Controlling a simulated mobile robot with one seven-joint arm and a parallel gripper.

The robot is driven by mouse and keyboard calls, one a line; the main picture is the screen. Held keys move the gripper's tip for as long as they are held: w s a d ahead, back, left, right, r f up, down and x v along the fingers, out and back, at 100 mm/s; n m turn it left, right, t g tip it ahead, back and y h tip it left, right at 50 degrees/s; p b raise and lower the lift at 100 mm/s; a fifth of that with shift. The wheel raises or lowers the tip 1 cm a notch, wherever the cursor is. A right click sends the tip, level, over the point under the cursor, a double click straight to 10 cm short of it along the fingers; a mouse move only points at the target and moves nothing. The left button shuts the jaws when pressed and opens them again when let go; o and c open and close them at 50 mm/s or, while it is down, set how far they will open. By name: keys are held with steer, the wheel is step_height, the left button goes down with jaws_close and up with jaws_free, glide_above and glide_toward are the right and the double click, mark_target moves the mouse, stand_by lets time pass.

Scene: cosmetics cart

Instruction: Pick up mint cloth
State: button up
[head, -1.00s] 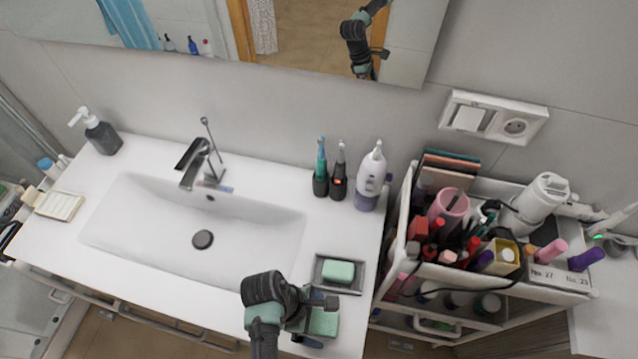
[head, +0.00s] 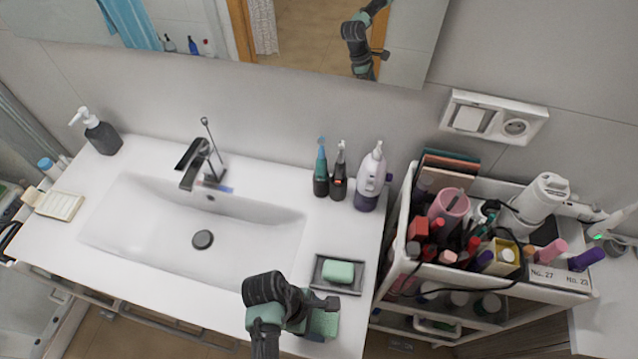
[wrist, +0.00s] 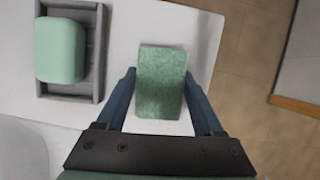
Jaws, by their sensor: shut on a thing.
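The mint cloth (head: 325,323) is a small folded green block at the front right of the white washstand top. In the wrist view the cloth (wrist: 161,82) sits between the two blue fingers of my gripper (wrist: 168,88). My gripper (head: 322,318) is shut on it, with a finger along each side. In the head view my arm hides part of the cloth. I cannot tell whether the cloth is clear of the counter.
A grey tray (head: 318,284) with a mint soap bar (head: 338,271) lies just behind the cloth. The basin (head: 150,225) is to the left. A full cosmetics cart (head: 396,250) stands to the right.

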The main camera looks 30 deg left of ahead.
mark_target(319, 322)
step_height(319, 322, up, 10)
steer(key=shift+b, duration=0.35)
steer(key=o, duration=0.7)
steer(key=c, duration=0.6)
steer(key=shift+o, duration=0.2)
steer(key=shift+d, duration=0.1)
